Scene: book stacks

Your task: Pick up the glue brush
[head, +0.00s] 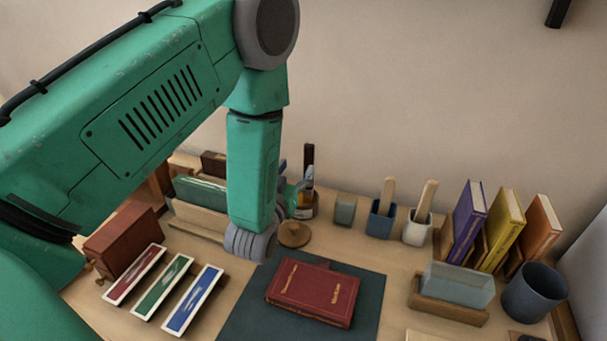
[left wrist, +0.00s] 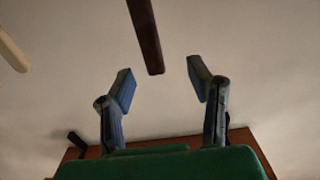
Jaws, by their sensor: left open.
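A dark brown upright handle (head: 308,158), which looks like the glue brush, stands in an amber jar (head: 306,210) at the back of the desk. In the left wrist view the dark handle (left wrist: 146,35) comes down from the top edge, ahead of the gap between the fingers. My left gripper (head: 296,180) is beside the handle, partly hidden by my own arm. In the left wrist view its two fingers (left wrist: 158,82) are apart, with nothing between them. The brush's lower end is hidden. My right gripper is not in view.
A red book (head: 313,293) lies on a dark mat (head: 245,312) in front. Two cups (head: 381,220) (head: 416,230) with pale sticks and a small grey-green block (head: 345,211) stand right of the jar. A round wooden piece (head: 293,235) lies near my wrist.

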